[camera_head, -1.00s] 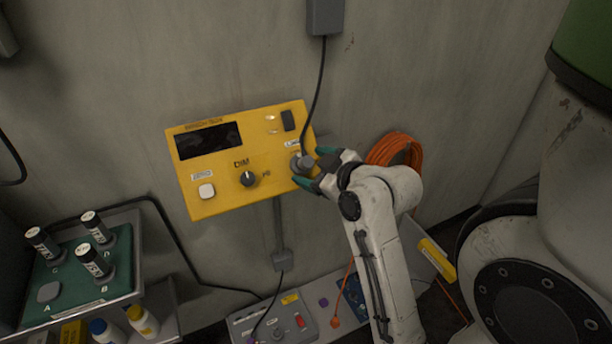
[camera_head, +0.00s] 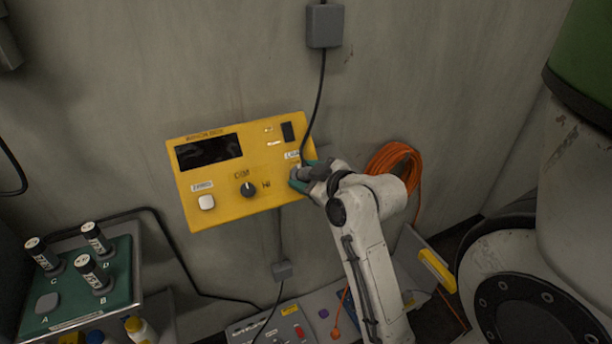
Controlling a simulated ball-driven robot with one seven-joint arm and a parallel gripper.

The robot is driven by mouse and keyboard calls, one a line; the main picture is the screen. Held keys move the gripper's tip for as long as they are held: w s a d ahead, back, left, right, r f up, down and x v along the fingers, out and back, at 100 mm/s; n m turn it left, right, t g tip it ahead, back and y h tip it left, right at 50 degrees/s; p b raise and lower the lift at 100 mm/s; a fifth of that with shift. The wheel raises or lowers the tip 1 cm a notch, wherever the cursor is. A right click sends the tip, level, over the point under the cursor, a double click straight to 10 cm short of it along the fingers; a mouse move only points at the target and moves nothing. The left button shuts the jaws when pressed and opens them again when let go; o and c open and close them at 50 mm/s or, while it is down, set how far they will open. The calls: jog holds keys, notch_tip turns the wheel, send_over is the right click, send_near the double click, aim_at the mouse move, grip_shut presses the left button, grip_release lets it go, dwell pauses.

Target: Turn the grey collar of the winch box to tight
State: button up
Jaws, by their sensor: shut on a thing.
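The yellow winch box (camera_head: 225,212) is on the wall in the middle of the view. It has a dark display, a black DIM/HI knob (camera_head: 248,189), a white button and a dark switch. The grey collar (camera_head: 296,174) is at the box's lower right corner, where a black cable from above reaches it. My gripper (camera_head: 305,177) is at that corner, shut on the collar with green fingertips around it. The fingers and wrist hide most of the collar, so how far it is turned cannot be read.
A green tray (camera_head: 120,285) with several dark cylinders stands at the lower left, bottles below it. An orange cable coil (camera_head: 394,160) hangs behind my wrist. A grey control box (camera_head: 275,325) lies below. A large white machine (camera_head: 540,240) fills the right side. Bare wall lies left of the box.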

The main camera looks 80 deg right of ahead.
jog(key=shift+c, duration=1.4)
jog(key=shift+m, duration=0.3)
jog(key=m+h, duration=0.1)
jog(key=m, duration=0.3)
jog(key=shift+w+a+f+g+h, duration=0.1)
jog(key=shift+a+g+h, duration=0.05)
jog(key=shift+g+h, duration=0.25)
jog(key=m+g+h, duration=0.1)
jog(key=m, duration=0.4)
jog(key=shift+w+m+g+h, duration=0.1)
jog(key=shift+m+g+h, duration=0.3)
jog(key=m+g+b, duration=0.1)
jog(key=m, duration=0.1)
jog(key=m+g, duration=0.1)
jog(key=m, duration=0.2)
jog(key=shift+w+a+h+b, duration=0.1)
jog(key=shift+w+h+b, duration=0.05)
jog(key=shift+h+b, duration=0.25)
jog(key=m+g, duration=0.1)
jog(key=m, duration=0.2)
jog(key=m+g+b, duration=0.1)
jog(key=m, duration=0.1)
jog(key=shift+m+g, duration=0.4)
